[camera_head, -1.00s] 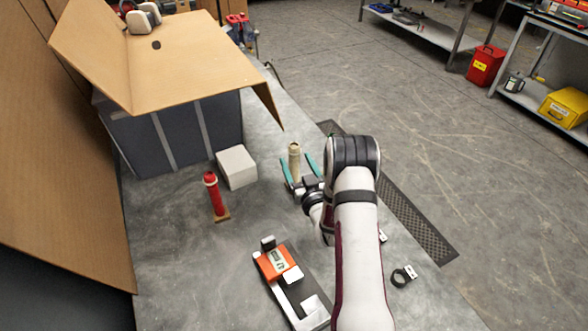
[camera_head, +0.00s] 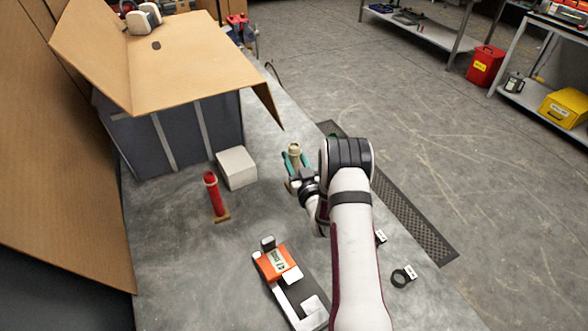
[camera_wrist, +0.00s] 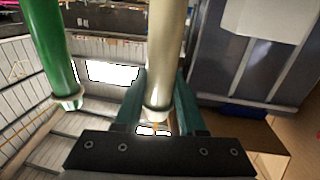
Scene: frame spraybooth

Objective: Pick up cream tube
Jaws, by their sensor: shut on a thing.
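The cream tube (camera_head: 293,149) stands upright on the grey table, right of the white block. My gripper (camera_head: 294,163) has its teal fingers shut on the tube, one on each side. The tube's lower part is partly hidden by the fingers and wrist in the head view. In the wrist view the cream tube (camera_wrist: 166,55) runs down between the two fingers (camera_wrist: 160,105). I cannot tell whether its base touches the table.
A red tube (camera_head: 214,193) stands on a small base to the left. The white block (camera_head: 236,168) sits near the dark bin (camera_head: 175,135). A green tube (camera_wrist: 50,45) shows in the wrist view. An orange device (camera_head: 276,262) and a black ring (camera_head: 402,276) lie nearer.

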